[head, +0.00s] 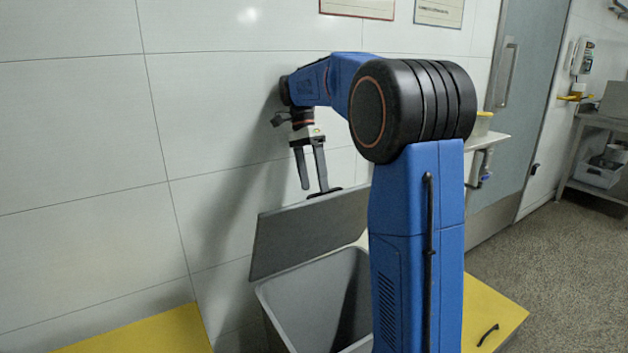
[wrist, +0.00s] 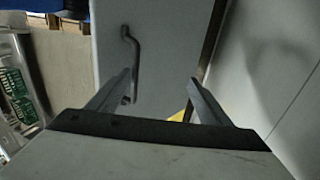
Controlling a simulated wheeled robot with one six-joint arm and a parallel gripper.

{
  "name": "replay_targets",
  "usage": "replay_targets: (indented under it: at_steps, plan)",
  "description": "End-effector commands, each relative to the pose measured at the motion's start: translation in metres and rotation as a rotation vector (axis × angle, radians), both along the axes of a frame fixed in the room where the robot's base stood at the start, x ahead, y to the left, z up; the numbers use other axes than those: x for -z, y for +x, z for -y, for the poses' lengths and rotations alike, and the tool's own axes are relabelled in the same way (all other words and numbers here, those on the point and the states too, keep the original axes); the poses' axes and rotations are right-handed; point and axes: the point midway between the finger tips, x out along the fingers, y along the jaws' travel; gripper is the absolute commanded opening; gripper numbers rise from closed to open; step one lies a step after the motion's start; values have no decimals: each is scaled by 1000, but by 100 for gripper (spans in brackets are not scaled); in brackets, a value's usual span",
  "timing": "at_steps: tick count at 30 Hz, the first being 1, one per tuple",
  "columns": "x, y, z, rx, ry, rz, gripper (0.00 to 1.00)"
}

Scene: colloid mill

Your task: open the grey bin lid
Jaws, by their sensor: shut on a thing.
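The grey bin lid (head: 305,238) stands tilted up against the wall side, above the open grey bin (head: 310,300). My gripper (head: 314,190) points down at the lid's upper edge from behind, shut on the lid with its two fingers still some way apart. A dark handle (wrist: 130,50) on the lid's face (wrist: 165,40) shows beside the left fingertip in the wrist view. The exact contact between fingers and lid cannot be made out. My blue arm hides the bin's right part.
The tiled wall (head: 80,150) is close behind the lid. Yellow lids (head: 155,335) flank the bin, the right one (head: 495,310) with a black handle. A grey door (head: 525,110) and a metal table (head: 600,120) stand farther right. The floor (head: 565,270) there is clear.

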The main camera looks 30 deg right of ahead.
Motion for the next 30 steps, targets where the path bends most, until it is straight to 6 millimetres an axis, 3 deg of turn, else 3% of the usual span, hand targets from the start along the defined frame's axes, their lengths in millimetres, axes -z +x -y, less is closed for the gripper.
replay_targets:
  at_steps: [1, 5, 6, 7, 8, 11, 23, 30]
  plan:
    - [12, 6, -3, -2, 8, -3, 32]
    - [12, 6, -3, -2, 8, -3, 32]
    - [12, 6, -3, -2, 8, -3, 68]
    - [12, 5, -3, -2, 8, -3, 68]
    - [12, 5, -3, -2, 8, -4, 65]
    - [10, 5, -2, -2, 6, -2, 29]
    - [2, 4, -1, -1, 3, 2, 28]
    - [-33, 5, -1, -2, 3, 4, 28]
